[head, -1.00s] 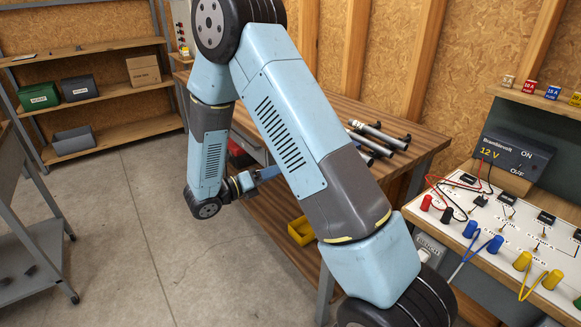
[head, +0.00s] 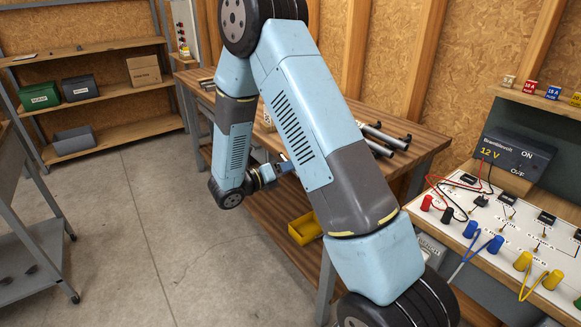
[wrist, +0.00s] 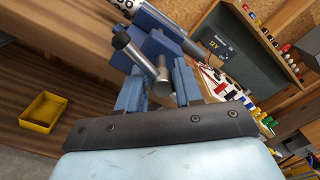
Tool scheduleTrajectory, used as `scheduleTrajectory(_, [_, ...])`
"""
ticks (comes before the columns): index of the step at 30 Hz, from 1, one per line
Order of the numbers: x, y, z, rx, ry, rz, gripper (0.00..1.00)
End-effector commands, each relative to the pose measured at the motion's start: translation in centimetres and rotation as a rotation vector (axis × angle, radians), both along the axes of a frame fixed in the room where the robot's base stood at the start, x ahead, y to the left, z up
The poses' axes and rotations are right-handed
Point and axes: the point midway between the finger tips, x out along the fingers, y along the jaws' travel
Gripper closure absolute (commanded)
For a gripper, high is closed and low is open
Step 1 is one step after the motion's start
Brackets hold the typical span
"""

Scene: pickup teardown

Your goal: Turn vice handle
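In the wrist view, the blue vice (wrist: 172,36) sits at the edge of the wooden bench. Its steel handle bar (wrist: 140,56) slants across with a dark knob on its upper left end, and a round steel end (wrist: 162,84) shows beside it. My gripper (wrist: 158,82) has its two blue fingers apart, one on each side of this steel part. I cannot tell whether either finger touches it. In the head view, my gripper (head: 286,165) is by the bench's front side, and my arm hides the vice.
Steel tubes (head: 378,138) lie on the workbench (head: 425,137). A yellow bin (head: 305,228) stands on its lower shelf and also shows in the wrist view (wrist: 42,111). An electrical test board (head: 500,215) is at right. The concrete floor at left is clear.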

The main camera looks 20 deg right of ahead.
Motion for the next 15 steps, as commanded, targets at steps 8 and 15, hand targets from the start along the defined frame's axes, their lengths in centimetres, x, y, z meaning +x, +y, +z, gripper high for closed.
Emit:
scheduleTrajectory(8, [0.02, 0.02, -0.06, 0.002, 0.001, 0.001, 0.93])
scheduleTrajectory(15, [0.05, 0.06, -0.09, 0.003, 0.001, 0.001, 1.0])
